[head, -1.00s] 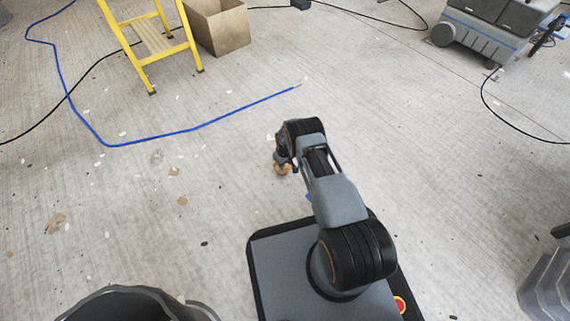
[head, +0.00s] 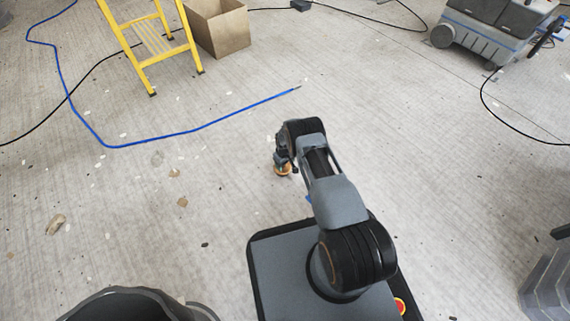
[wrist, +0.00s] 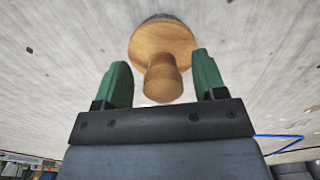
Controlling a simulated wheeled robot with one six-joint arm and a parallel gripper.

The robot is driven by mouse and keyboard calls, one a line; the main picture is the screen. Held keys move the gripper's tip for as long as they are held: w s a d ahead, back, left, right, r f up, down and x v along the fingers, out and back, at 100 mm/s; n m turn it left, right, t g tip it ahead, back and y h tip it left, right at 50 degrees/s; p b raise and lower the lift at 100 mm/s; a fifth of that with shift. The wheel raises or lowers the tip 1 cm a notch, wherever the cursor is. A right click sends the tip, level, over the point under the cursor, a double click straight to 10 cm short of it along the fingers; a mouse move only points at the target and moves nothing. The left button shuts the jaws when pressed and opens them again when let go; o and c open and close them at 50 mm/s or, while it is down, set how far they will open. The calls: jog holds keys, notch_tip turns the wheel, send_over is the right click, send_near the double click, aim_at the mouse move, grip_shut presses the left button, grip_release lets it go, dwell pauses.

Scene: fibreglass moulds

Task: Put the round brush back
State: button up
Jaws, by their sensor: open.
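The round brush, with a wooden knob and a round wooden body, shows in the wrist view (wrist: 163,65). In the head view only a small tan part of it (head: 283,170) shows below my arm's end. My gripper (wrist: 162,72) is open, with one green finger on each side of the brush's knob. Clear gaps show between the knob and both fingers. In the head view my gripper (head: 283,161) is mostly hidden behind my wrist. The brush's bristles are barely visible at the top of the wrist view.
A blue hose (head: 190,131) lies on the floor ahead. A yellow ladder (head: 150,40) and a cardboard box (head: 222,30) stand at the back left. A grey wheeled machine (head: 490,38) stands back right. A dark bin (head: 125,303) is at the lower left. Open floor surrounds my arm.

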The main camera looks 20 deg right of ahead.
notch_tip(320, 180, up, 11)
jog(key=p, duration=0.5)
notch_tip(320, 180, up, 16)
jog(key=m, duration=0.1)
send_over(285, 169)
jog(key=s+r+m+t, duration=0.1)
jog(key=s+r, duration=0.2)
jog(key=r, duration=0.5)
jog(key=s+r, duration=0.3)
jog(key=r, duration=0.4)
jog(key=s+r+m, duration=0.1)
jog(key=s+r, duration=0.5)
jog(key=s, duration=0.4)
jog(key=s+r+m+t, duration=0.1)
jog(key=s+r, duration=0.4)
jog(key=s, duration=0.6)
jog(key=shift+s+a+r+m+t, duration=0.2)
jog(key=shift+a+r+m+t, duration=0.1)
jog(key=shift+r, duration=0.1)
jog(key=shift+r, duration=0.1)
